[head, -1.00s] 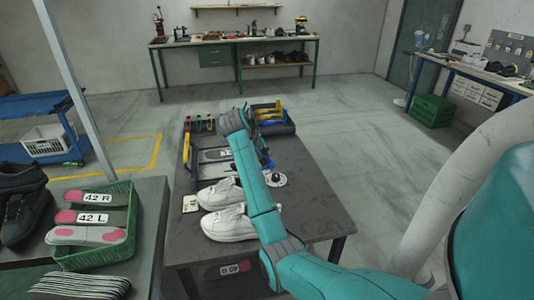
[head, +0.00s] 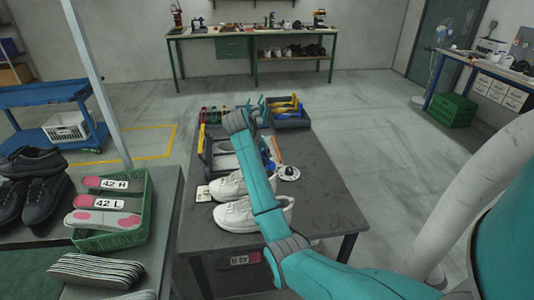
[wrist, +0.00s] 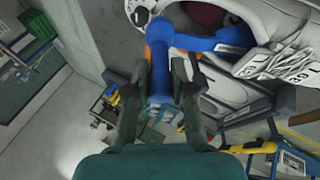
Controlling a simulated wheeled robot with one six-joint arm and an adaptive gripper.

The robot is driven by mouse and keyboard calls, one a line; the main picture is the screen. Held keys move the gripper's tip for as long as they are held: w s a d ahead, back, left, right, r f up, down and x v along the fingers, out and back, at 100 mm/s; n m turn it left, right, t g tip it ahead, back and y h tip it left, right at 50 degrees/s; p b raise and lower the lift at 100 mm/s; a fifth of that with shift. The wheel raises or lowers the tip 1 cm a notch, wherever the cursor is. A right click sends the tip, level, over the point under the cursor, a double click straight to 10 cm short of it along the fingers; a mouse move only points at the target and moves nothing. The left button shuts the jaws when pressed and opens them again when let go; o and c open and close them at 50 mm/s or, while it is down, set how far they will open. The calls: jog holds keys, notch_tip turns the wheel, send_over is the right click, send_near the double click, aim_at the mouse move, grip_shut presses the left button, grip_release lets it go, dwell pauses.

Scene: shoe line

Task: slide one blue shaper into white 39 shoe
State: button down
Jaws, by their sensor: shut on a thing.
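A blue shaper (wrist: 161,72) is between the fingers of my gripper (wrist: 160,62) in the wrist view. Its blue shaft (wrist: 215,42) runs right across the upper part of the picture, close to the white shoe. A white shoe (wrist: 230,92) fills the upper right; I cannot tell whether the shaper touches it. In the head view two white shoes (head: 228,186) (head: 240,216) stand on the dark table, both partly behind my arm. My fingertips are hidden or unclear there.
The dark table (head: 325,200) is bare on its right. Bins with yellow-handled tools (head: 290,108) stand at its far end. A green basket of insoles (head: 146,205) stands on the left table, near dark shoes (head: 30,165).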

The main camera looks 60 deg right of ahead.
aim_at(269, 167)
jog(key=shift+w+a+f, duration=0.1)
jog(key=shift+f, duration=0.2)
jog(key=shift+s+f+t+y, duration=0.2)
jog(key=shift+f+t+y, duration=0.25)
jog(key=shift+f, duration=0.35)
jog(key=shift+s+d+f+m+t+y, duration=0.15)
jog(key=shift+s+d+f+t+y, duration=0.2)
jog(key=shift+f, duration=0.4)
jog(key=shift+s+d+f+m+t+y, duration=0.2)
jog(key=shift+f+t+y, duration=0.25)
jog(key=shift+f, duration=0.35)
jog(key=shift+s+d+f+m+t+y, duration=0.2)
jog(key=shift+f+t+y, duration=0.2)
jog(key=shift+f, duration=0.35)
jog(key=c, duration=0.9)
grip_release()
jog(key=shift+r, duration=0.2)
jog(key=shift+r, duration=1.3)
